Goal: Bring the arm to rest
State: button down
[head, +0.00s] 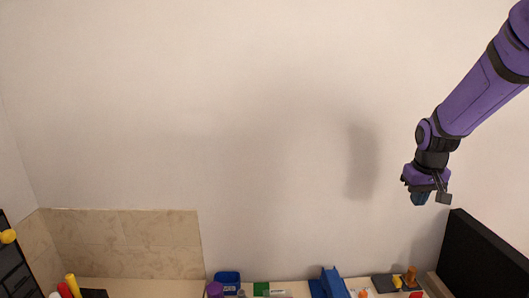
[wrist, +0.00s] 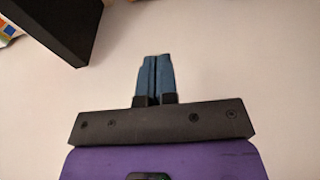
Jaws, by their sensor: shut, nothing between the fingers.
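My gripper (head: 420,198) hangs at the end of my purple arm in the upper right of the head view, in the air in front of the wall. It is well above the table surface. In the wrist view my gripper (wrist: 154,62) shows its two blue fingers side by side and touching, with nothing between them. No object is near the fingertips.
A black box-like panel (head: 485,255) stands at the lower right; a dark shape (wrist: 60,25) also shows in the wrist view. A blue bin (head: 228,278), a blue holder (head: 330,284) and small items line the bottom edge. The wall (head: 200,110) is bare.

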jog(key=s+a+r+t, duration=0.2)
jog(key=s+a+r, duration=0.3)
jog(key=s+r, duration=0.7)
jog(key=s+a+r+t+y, duration=0.1)
jog(key=s+a, duration=0.3)
jog(key=s, duration=1.1)
jog(key=shift+s+r, duration=0.4)
jog(key=shift+r, duration=0.2)
jog(key=shift+a, duration=0.1)
